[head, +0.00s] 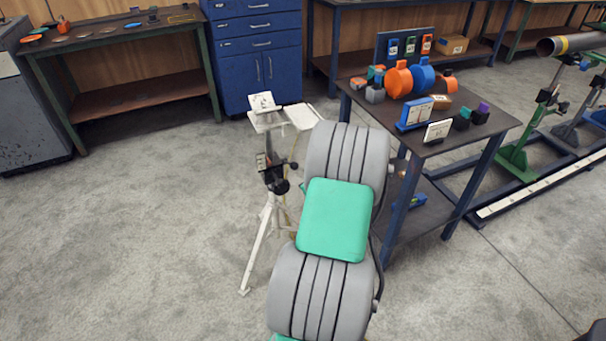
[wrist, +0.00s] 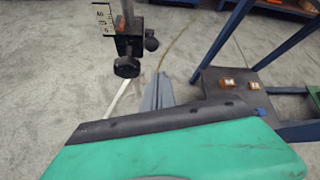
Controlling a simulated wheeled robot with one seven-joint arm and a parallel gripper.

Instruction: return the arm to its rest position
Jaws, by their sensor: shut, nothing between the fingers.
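My arm, with its grey and green links, reaches up the middle of the head view and hides my gripper there. In the wrist view my gripper (wrist: 157,92) shows as narrow grey fingers beyond the green and black body in the foreground. The fingers are shut with nothing held between them. They point toward the floor, beside the black clamp and knob (wrist: 127,67) of a white tripod stand. The stand (head: 268,215) is upright just left of my arm in the head view.
Right of my arm stands a blue-legged table (head: 420,165) with orange and blue round parts (head: 398,78), small blocks and cards. A green pipe stand (head: 530,135) is farther right. A blue cabinet (head: 240,75) and a workbench (head: 100,40) stand behind. The floor at left is clear.

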